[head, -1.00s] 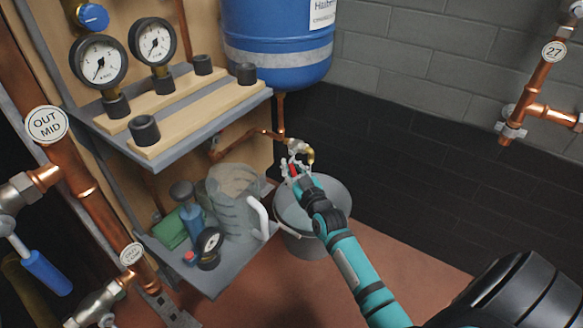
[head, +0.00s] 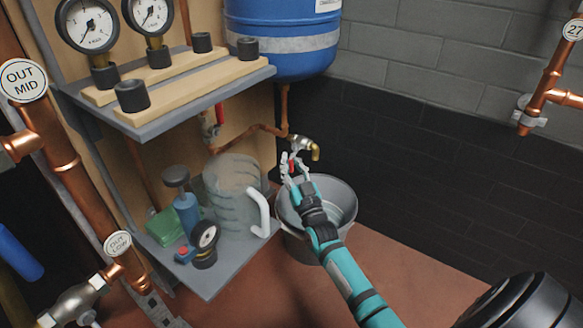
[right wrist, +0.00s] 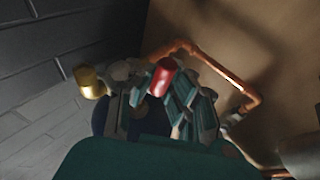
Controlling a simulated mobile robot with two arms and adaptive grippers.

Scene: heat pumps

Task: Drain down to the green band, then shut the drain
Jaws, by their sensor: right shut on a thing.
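The drain tap, with its brass spout (head: 312,150), sits at the end of a copper pipe below the blue tank (head: 280,35). My right gripper (head: 291,169) is shut on the tap's red handle (right wrist: 162,75); its fingers cover part of it. The right wrist view also shows the brass spout (right wrist: 90,82), left of the handle. A grey bucket (head: 295,225) stands on the floor beneath the tap. Two round gauges, a left one (head: 88,25) and a right one (head: 152,16), are above the upper shelf. I cannot make out a green band on either. My left gripper is out of view.
Another red lever (head: 219,113) is on the pipework behind. Copper pipes stand left and right. Floor right of the bucket is clear.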

